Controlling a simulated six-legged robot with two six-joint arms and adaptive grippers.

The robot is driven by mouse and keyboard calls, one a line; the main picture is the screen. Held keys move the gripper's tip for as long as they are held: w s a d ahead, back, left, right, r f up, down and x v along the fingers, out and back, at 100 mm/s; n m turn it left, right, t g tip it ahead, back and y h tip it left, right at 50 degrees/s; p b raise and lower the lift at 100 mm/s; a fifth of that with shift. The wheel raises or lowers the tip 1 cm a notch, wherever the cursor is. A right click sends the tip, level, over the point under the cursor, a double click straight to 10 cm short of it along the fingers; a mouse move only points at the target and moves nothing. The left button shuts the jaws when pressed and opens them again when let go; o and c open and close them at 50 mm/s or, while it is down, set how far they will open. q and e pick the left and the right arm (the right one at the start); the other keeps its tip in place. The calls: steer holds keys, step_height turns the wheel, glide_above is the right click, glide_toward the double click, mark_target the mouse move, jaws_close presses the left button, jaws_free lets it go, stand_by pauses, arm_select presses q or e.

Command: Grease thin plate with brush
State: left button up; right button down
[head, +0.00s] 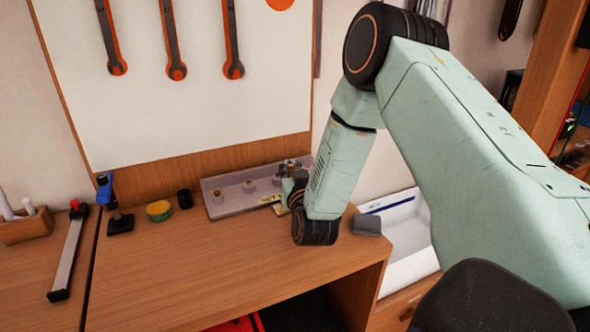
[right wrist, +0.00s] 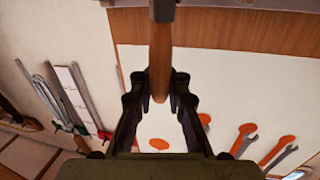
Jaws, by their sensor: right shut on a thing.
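My right gripper (head: 290,182) is over the back of the wooden bench, at the right end of a shallow grey metal piece (head: 226,200) with small raised knobs. In the right wrist view the right gripper's fingers (right wrist: 160,98) are shut on a brown wooden handle (right wrist: 160,65), which I take for the brush's. It has a dark part at the top edge, and its bristles are not visible. I cannot tell whether the brush touches anything. The grey metal piece may be the thin plate; its right end is partly hidden by my gripper. My left gripper is not in view.
On the bench stand a yellow-green tin (head: 159,210), a black cup (head: 185,199) and a blue-handled tool (head: 108,200). A grey block (head: 366,224) lies right of my wrist, beside a white basin (head: 405,245). Wrenches (head: 172,45) hang on the wall. The bench front is clear.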

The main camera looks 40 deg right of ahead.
steer(key=shift+w+a+f+b, duration=0.15)
steer(key=shift+a+b, duration=0.15)
steer(key=shift+a, duration=0.35)
steer(key=shift+w+a+r+b, duration=0.1)
steer(key=shift+w+a+b, duration=0.15)
steer(key=shift+a, duration=0.4)
steer(key=shift+w+a+f+b, duration=0.1)
steer(key=shift+a+b, duration=0.2)
steer(key=shift+a, duration=0.35)
steer(key=shift+w+a, duration=0.1)
steer(key=shift+a, duration=0.55)
step_height(320, 180, up, 6)
steer(key=p, duration=0.4)
steer(key=shift+p, duration=0.35)
